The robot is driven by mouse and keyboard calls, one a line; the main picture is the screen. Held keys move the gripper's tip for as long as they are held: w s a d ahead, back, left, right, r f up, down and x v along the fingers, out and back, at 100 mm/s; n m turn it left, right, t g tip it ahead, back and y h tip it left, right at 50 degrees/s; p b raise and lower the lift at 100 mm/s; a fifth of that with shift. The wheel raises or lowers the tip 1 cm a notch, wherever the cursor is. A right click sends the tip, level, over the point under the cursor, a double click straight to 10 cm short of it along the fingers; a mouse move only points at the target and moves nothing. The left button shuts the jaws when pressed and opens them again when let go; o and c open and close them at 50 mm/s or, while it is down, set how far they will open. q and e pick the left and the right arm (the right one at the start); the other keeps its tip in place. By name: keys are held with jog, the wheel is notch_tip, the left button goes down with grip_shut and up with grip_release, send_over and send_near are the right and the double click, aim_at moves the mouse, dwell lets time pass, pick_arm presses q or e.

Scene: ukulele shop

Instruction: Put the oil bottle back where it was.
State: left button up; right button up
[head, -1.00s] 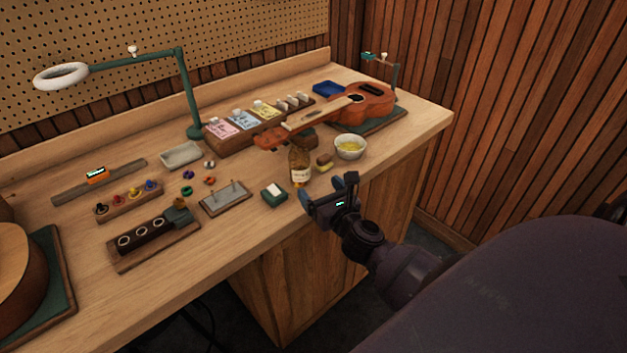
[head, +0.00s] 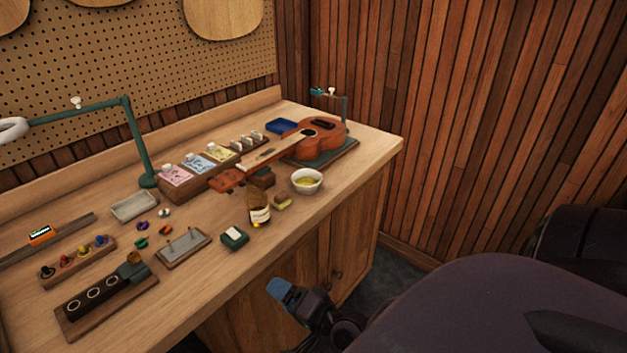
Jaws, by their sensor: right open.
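The oil bottle (head: 259,209), amber glass with a pale label, stands upright on the workbench near its front edge. It is just in front of the ukulele's (head: 308,139) head end. My right gripper (head: 288,290) is open and empty, low in front of the bench edge and clear of the bottle. Its blue fingertip shows; the other finger is hard to make out. My left gripper is out of the picture.
A white bowl (head: 307,181) and a small sponge-like block (head: 282,202) are right of the bottle. A dark green box (head: 235,238) and a grey tray (head: 184,247) are to its left. A rack of colored packets (head: 176,178) stands behind. The bench front right of the bowl is clear.

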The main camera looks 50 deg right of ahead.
jog(key=s+f+n+g+h, duration=0.2)
jog(key=s+f+n+g, duration=0.2)
jog(key=s+f+n, duration=0.4)
jog(key=shift+s+a+f+n+g, duration=0.15)
jog(key=shift+s+a+n+g, duration=0.15)
jog(key=shift+n, duration=2.8)
